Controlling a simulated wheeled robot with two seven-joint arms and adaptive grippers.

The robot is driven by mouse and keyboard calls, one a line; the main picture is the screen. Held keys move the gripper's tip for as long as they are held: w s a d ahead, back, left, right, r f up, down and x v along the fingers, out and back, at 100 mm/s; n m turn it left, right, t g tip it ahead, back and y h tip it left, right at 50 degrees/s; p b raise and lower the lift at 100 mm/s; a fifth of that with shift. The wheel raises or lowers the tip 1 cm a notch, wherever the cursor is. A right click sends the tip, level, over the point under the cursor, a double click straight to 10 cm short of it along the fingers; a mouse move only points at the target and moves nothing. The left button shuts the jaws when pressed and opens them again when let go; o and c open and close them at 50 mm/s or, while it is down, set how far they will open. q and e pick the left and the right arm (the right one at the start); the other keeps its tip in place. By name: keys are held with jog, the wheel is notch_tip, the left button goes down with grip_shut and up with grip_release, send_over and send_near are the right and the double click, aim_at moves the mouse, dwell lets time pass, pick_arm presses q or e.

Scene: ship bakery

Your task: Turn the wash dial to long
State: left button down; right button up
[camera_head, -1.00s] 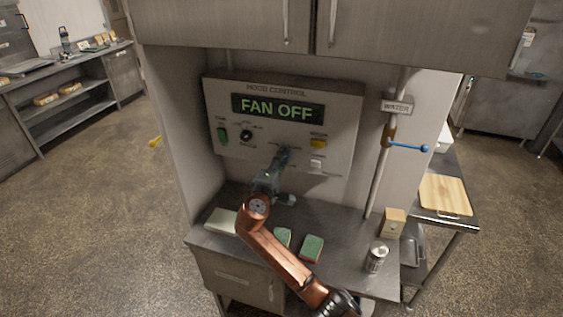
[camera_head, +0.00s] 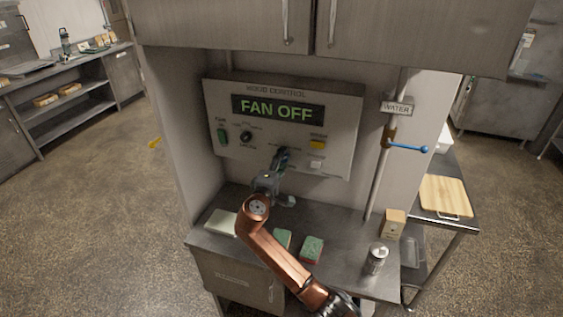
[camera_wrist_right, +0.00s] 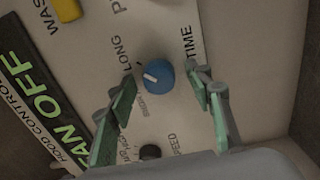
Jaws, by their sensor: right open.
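The wash dial is a blue round knob (camera_wrist_right: 159,75) with a white pointer mark, on the pale hood control panel (camera_head: 215,95). In the right wrist view its pointer aims left, and the words LONG and TIME are printed near it. My right gripper (camera_wrist_right: 161,76) is open, with one green-padded finger on each side of the knob. Gaps show between fingers and knob, and I cannot tell whether either touches. In the head view the right gripper (camera_head: 283,158) is at the panel's lower middle and mostly hides the knob. My left gripper is not in view.
A black knob (camera_head: 246,136), a green switch (camera_head: 222,135) and a yellow button (camera_head: 318,144) are on the panel. The display (camera_head: 277,109) reads FAN OFF. Sponges (camera_head: 312,249), a can (camera_head: 376,259) and a box (camera_head: 394,223) stand on the counter below. A blue-handled water valve (camera_head: 408,148) is at right.

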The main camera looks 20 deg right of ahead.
jog(key=v, duration=1.2)
